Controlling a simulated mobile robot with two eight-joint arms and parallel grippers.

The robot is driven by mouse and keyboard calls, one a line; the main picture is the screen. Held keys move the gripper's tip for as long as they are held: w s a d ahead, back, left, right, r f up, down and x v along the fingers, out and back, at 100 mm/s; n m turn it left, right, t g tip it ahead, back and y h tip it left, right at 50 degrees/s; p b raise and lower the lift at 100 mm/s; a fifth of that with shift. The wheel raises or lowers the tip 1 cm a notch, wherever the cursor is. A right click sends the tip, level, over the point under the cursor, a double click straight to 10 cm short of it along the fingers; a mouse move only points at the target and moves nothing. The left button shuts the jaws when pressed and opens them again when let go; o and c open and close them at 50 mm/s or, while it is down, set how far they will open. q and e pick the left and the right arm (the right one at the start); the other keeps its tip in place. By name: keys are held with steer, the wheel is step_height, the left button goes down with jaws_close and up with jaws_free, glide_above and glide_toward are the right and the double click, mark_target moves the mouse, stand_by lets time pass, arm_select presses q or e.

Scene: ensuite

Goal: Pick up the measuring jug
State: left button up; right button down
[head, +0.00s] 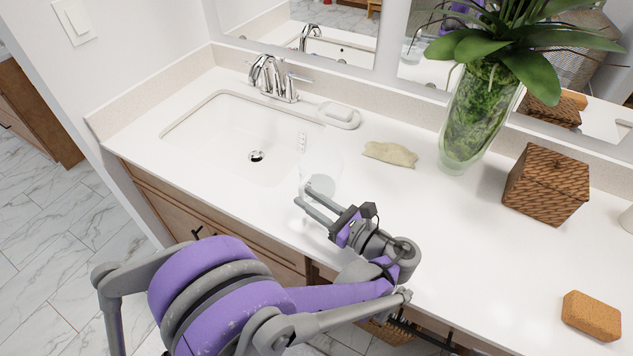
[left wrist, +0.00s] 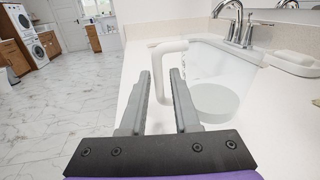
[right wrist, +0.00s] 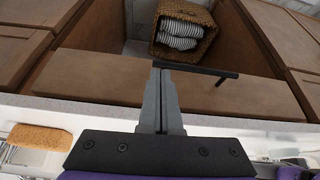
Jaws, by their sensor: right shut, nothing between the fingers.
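The measuring jug (head: 322,164) is clear and stands upright on the white counter, just right of the sink's front corner. In the left wrist view its pale body (left wrist: 215,103) is right of my fingers, and its white handle (left wrist: 168,48) shows in line with the gap between them. My left gripper (head: 303,194) is open at the jug's near side, low over the counter. I cannot tell whether the fingers touch the handle. My right gripper (right wrist: 161,72) is shut and empty, in front of the wooden cabinet below the counter.
The sink (head: 240,140) and chrome faucet (head: 275,80) are left of and behind the jug. A towel basket (right wrist: 183,32) sits below.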

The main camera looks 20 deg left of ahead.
arm_select(q)
steer(key=shift+x, duration=2.8)
steer(key=shift+s+f, duration=0.1)
steer(key=shift+f, duration=0.1)
jaws_close()
